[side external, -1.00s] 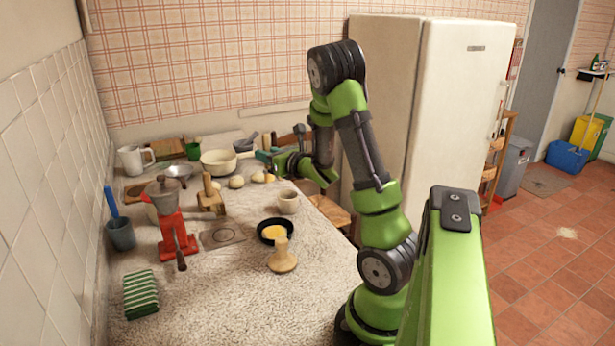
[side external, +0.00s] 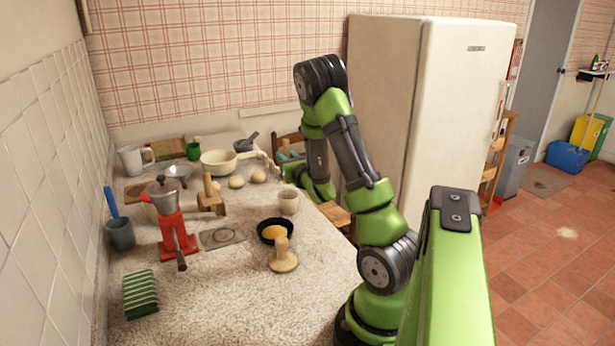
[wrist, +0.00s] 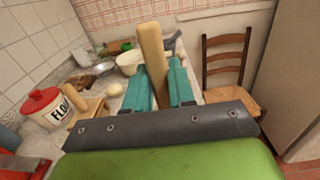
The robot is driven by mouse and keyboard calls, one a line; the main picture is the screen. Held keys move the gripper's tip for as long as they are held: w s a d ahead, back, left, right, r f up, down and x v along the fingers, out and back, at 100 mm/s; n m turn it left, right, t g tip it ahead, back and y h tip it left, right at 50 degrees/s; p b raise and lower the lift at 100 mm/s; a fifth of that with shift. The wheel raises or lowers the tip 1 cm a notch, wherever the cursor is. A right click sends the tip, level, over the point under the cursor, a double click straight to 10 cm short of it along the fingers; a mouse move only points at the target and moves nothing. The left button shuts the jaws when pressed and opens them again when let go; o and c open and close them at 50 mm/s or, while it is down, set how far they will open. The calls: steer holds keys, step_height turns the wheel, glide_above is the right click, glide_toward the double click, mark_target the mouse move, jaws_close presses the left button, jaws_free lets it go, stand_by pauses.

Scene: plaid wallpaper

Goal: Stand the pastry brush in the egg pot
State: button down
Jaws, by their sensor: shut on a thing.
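My gripper (wrist: 160,78) shows in the wrist view, its teal fingers closed on a long pale wooden piece (wrist: 150,55), which appears to be the pastry brush. Its bristles cannot be made out. In the side view my gripper (side external: 287,157) is over the far right edge of the counter, beyond the dough balls. I cannot tell for sure which is the egg pot.
A cream saucepan (side external: 218,162), dough balls (side external: 237,182), a wooden press (side external: 283,258) and a red-based grinder (side external: 175,232) stand on the counter (side external: 225,300). A flour tin (wrist: 45,107) is at left in the wrist view. A wooden chair (wrist: 228,65) stands beyond the right edge.

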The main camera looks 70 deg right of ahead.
steer(key=shift+f, duration=3.55)
steer(key=c, duration=0.9)
jaws_free()
steer(key=shift+o, duration=0.2)
steer(key=v, duration=0.7)
steer(key=shift+s+a, duration=0.2)
